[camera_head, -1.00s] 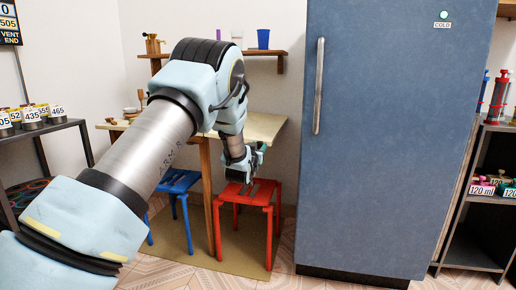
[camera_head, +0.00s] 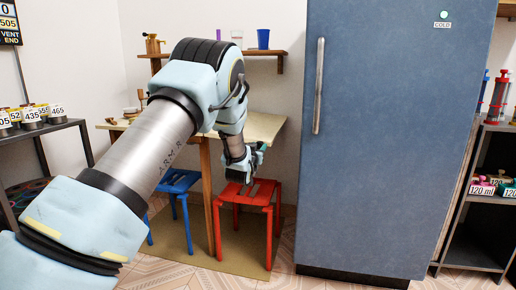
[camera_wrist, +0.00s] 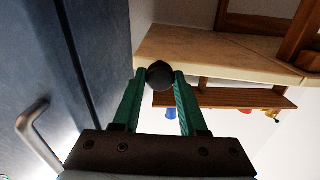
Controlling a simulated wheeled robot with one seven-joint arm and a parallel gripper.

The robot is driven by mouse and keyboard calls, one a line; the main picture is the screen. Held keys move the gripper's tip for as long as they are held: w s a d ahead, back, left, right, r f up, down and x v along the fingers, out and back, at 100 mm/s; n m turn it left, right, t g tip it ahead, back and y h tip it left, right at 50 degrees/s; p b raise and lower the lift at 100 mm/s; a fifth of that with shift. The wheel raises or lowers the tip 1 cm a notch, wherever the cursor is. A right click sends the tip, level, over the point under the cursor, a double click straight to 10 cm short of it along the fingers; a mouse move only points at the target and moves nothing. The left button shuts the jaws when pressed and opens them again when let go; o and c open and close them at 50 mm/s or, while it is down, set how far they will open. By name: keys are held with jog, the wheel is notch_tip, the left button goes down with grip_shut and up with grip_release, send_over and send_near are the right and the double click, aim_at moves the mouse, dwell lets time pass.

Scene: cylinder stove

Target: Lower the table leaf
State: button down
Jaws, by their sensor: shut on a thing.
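The table (camera_head: 262,127) has a pale wooden top and stands against the back wall, partly hidden behind my arm. Its pale leaf edge (camera_wrist: 215,62) runs across the upper right of the wrist view. My gripper (camera_head: 246,176) is at the right front of the table, below the level of the top and just above the red stool. In the wrist view, the green fingers of my gripper (camera_wrist: 160,82) are shut on a dark round knob (camera_wrist: 160,74), which overlaps the leaf's near corner. How the knob joins the leaf is hidden.
A red stool (camera_head: 246,194) stands right under my gripper, with a blue stool (camera_head: 174,183) to its left. A large blue fridge (camera_head: 395,150) is close on the right; its handle (camera_wrist: 32,122) shows in the wrist view. A wall shelf (camera_head: 270,53) holds cups.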

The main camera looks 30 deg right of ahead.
jog(key=w+a+f+m+b, duration=0.25)
jog(key=f+m+b, duration=0.2)
jog(key=f, duration=0.45)
jog(key=w+a+f+m+b, duration=0.2)
jog(key=a+f+m+b, duration=0.15)
jog(key=f+b, duration=0.35)
jog(key=w+a+f+m+b, duration=0.5)
jog(key=w+a+f+m, duration=0.3)
jog(key=w+a, duration=0.4)
jog(key=shift+m, duration=0.6)
jog(key=shift+w+a, duration=0.15)
jog(key=c, duration=0.9)
grip_release()
jog(key=shift+f, duration=0.1)
jog(key=o, duration=0.4)
